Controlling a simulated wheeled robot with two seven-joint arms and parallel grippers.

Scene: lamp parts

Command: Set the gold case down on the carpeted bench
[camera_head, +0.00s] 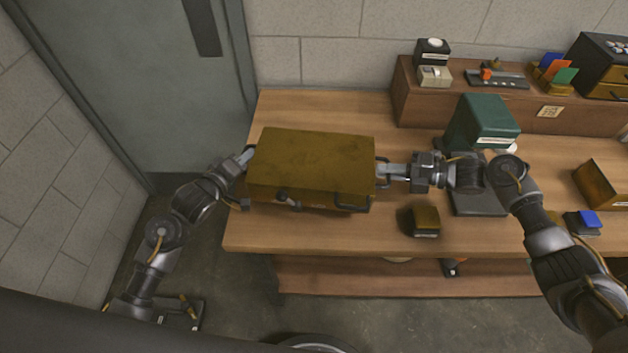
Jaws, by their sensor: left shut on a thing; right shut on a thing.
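The gold case (310,158) is a large closed box, level, at the left part of the wooden bench (300,232). It has a dark handle at each end and dark fittings on its front. My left gripper (246,158) is shut on the handle at the case's left end. My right gripper (384,171) is shut on the handle at its right end. I cannot tell whether the underside touches the bench top or is just above it. The visible bench top looks like bare wood; I see no carpet on it.
A green box (484,122) stands behind my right arm. A raised wooden shelf (430,105) holds small items at the back. A grey door (150,90) is at the left.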

